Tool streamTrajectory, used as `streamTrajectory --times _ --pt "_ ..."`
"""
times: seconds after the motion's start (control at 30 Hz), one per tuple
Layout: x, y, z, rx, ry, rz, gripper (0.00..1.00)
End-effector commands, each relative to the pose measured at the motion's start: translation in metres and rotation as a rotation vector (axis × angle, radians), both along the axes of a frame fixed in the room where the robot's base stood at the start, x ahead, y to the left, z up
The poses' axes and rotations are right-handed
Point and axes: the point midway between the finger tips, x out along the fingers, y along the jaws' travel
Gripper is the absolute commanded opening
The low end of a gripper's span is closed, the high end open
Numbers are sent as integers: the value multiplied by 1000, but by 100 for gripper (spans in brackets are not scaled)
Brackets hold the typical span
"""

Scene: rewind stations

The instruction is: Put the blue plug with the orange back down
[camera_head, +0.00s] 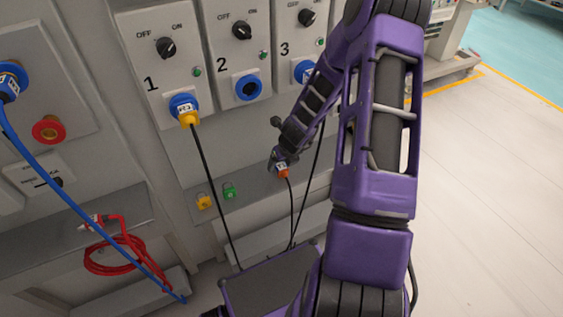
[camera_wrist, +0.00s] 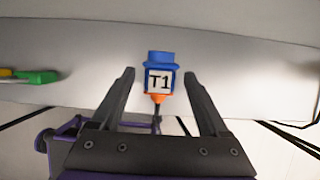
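The blue plug with the orange back (camera_wrist: 161,78) carries a white label reading T1. In the wrist view it is on the grey ledge (camera_wrist: 235,65), with its orange back towards me. My gripper (camera_wrist: 160,76) is open, with one finger on each side of the plug and a visible gap on both sides. In the head view only the plug's orange back (camera_head: 283,173) and part of its label show, just below my gripper (camera_head: 279,159). Its black cable hangs down over the ledge's front. My gripper hides the rest of the plug there.
Socket 1 holds a blue plug with a yellow back (camera_head: 186,112). Socket 2 (camera_head: 248,88) is empty; socket 3 (camera_head: 305,71) is partly hidden by my arm. A yellow padlock (camera_head: 203,202) and a green padlock (camera_head: 229,190) lie on the ledge. A red cable (camera_head: 115,255) lies lower left.

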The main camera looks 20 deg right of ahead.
Motion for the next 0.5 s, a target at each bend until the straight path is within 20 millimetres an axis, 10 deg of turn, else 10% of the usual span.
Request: streamTrajectory --times 0.5 --pt "-10 -1 32 -3 -3 -1 78"
